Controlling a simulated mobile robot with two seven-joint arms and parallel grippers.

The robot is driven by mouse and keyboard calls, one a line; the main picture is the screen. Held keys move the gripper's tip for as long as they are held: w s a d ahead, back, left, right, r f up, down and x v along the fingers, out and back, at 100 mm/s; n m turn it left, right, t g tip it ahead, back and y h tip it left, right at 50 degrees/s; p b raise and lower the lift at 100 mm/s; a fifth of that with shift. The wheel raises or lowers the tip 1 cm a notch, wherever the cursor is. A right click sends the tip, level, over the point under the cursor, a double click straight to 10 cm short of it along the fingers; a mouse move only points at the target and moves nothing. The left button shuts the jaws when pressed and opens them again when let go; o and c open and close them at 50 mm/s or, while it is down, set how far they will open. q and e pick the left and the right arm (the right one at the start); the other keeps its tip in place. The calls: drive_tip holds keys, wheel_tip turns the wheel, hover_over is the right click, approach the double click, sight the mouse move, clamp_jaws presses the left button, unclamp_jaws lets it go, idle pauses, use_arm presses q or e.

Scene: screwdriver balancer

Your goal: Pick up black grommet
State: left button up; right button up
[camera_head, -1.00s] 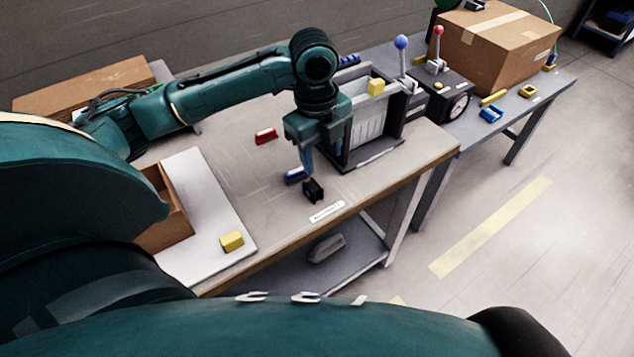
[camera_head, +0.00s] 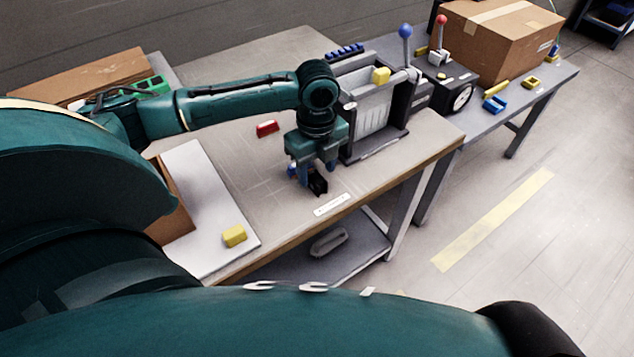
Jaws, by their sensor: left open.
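The black grommet (camera_head: 318,184) is a small dark block on the workbench, near the bench's front edge and a white label. My left gripper (camera_head: 316,173) points down over it from above, with its fingers open. The fingertips are close to the grommet, and one finger hides part of it. I cannot tell whether they touch. A blue piece (camera_head: 292,169) lies just behind and left of the grommet, partly hidden by the gripper. My right gripper is not in view.
A grey machine frame (camera_head: 376,130) with a yellow block (camera_head: 381,75) stands right of the gripper. A red piece (camera_head: 267,128) lies behind left. A yellow block (camera_head: 234,236) sits on a white board (camera_head: 205,190) at the left. The label (camera_head: 332,205) lies in front.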

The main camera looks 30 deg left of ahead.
sight(317, 178)
use_arm(q)
wheel_tip(317, 178, down, 3)
drive_tip(key=shift+s+f, duration=0.1)
drive_tip(key=shift+f, duration=0.1)
drive_tip(key=c, duration=1.1)
